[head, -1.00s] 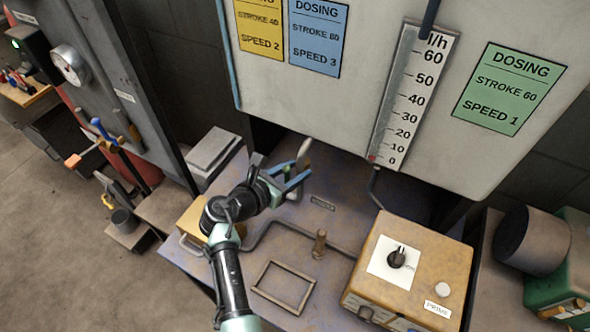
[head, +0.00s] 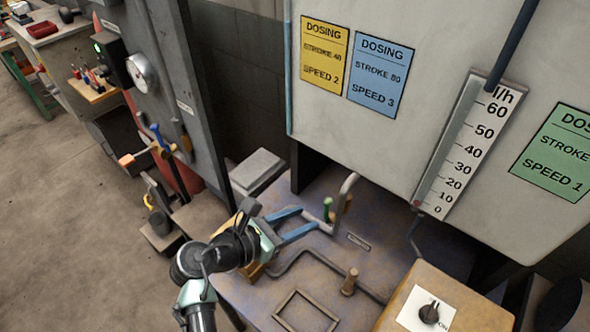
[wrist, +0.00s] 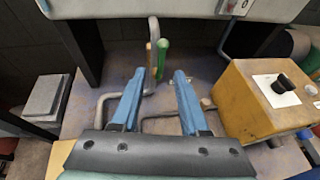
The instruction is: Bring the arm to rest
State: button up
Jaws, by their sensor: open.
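My gripper (head: 302,222) has blue fingers and is open. In the head view it hangs over the left part of the metal bench (head: 262,292), with nothing between its fingers. In the wrist view the two blue fingers (wrist: 157,88) stand apart over the bench. Beyond them are a bent grey pipe (wrist: 153,30) and a short green-handled piece (wrist: 162,58), apart from the fingertips; the green piece also shows in the head view (head: 327,208). How high the gripper is above the bench is hard to tell.
A yellow box with a black knob (head: 430,312) stands on the bench at right. A flow scale (head: 468,150) and dosing cards hang on the panel behind. A rectangular frame (head: 304,312) and a short post (head: 349,283) are on the bench. The floor at left is open.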

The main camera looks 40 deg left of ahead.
jog(key=shift+s+a+r, duration=0.1)
jog(key=shift+s+r, duration=0.15)
jog(key=shift+s, duration=0.35)
jog(key=shift+w, duration=0.1)
jog(key=w+d+r+m+t+y, duration=0.15)
jog(key=w+d+r+m, duration=0.35)
jog(key=r, duration=0.5)
jog(key=w+d+r+m+t+y, duration=0.1)
jog(key=w+d+r+m+t, duration=0.1)
jog(key=r+m, duration=0.75)
jog(key=w+d+r+m+t+y, duration=0.15)
jog(key=w+d+r+m, duration=0.3)
jog(key=r, duration=0.65)
jog(key=s+d+r+m+t, duration=0.3)
jog(key=s+d+r+m, duration=0.1)
jog(key=r, duration=0.4)
jog(key=s+d+r+m+t, duration=0.3)
jog(key=s+r+m, duration=0.2)
jog(key=r, duration=0.3)
jog(key=s+d+r+m+t+h, duration=0.1)
jog(key=s+d+r+m+t, duration=0.2)
jog(key=r, duration=0.5)
jog(key=s+d+m, duration=0.1)
jog(key=s+m, duration=0.1)
jog(key=s, duration=0.1)
jog(key=shift+d+r, duration=0.35)
jog(key=shift+r, duration=0.05)
jog(key=shift+s, duration=0.1)
